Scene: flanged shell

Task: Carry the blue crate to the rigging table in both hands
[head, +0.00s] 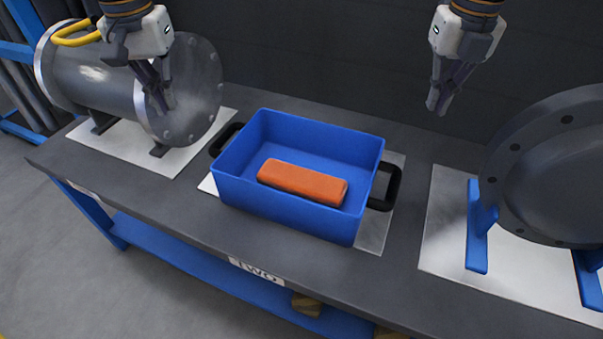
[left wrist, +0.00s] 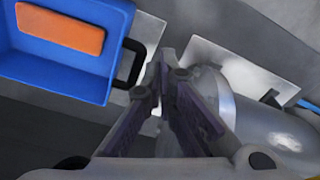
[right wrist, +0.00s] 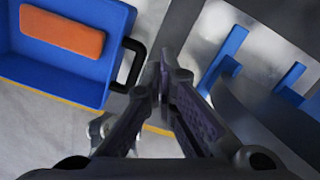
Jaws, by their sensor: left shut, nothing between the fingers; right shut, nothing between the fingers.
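The blue crate (head: 290,205) stands on a dark workbench in the head view, with a black handle at each end and an orange block (head: 302,182) lying inside. The crate also shows at the upper left of the left wrist view (left wrist: 60,75) and of the right wrist view (right wrist: 58,72). My left gripper (head: 167,107) is shut and empty, above and left of the crate, in front of the grey cylinder's flange. My right gripper (head: 437,108) is shut and empty, above and right of the crate. Neither gripper touches a handle. I cannot tell which table is the rigging table.
A grey flanged cylinder (head: 110,80) with a yellow handle lies on the bench at left. A large round flanged part (head: 555,165) stands in blue supports (head: 478,230) at right. Pale sheets lie under these and the crate. A label reading "TWO" (head: 257,271) marks the bench's front edge.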

